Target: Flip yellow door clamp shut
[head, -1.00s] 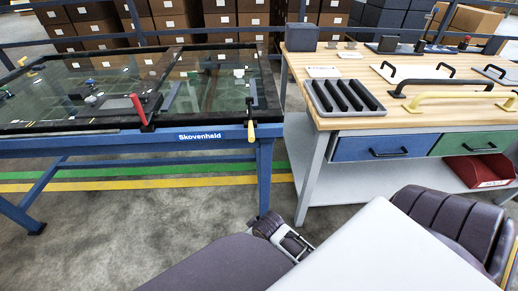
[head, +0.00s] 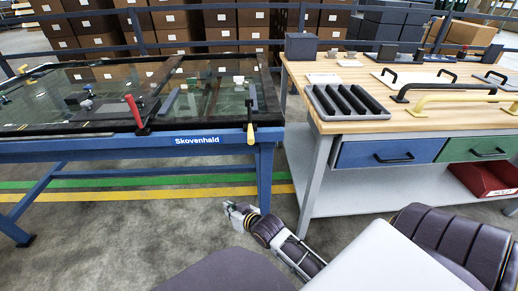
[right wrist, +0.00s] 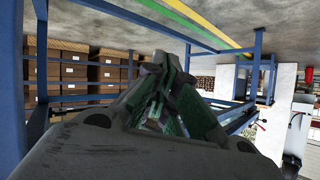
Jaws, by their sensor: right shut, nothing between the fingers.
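The yellow door clamp (head: 251,134) is at the front right corner of the blue frame, with its yellow handle hanging down over the front rail and a dark upper part at the glass edge. My right gripper (head: 231,208) is low over the floor, below and slightly left of the clamp, clearly apart from it. Its fingers (right wrist: 166,82) look closed and empty in the right wrist view. The clamp cannot be made out in that view. My left gripper is not in view.
The glass door (head: 200,92) lies on the blue frame (head: 110,143), with a red-handled clamp (head: 136,111) on the same front edge. A wooden-topped workbench (head: 400,122) with handles and a slotted tray (head: 347,101) stands to the right. Open floor lies in front of the frame.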

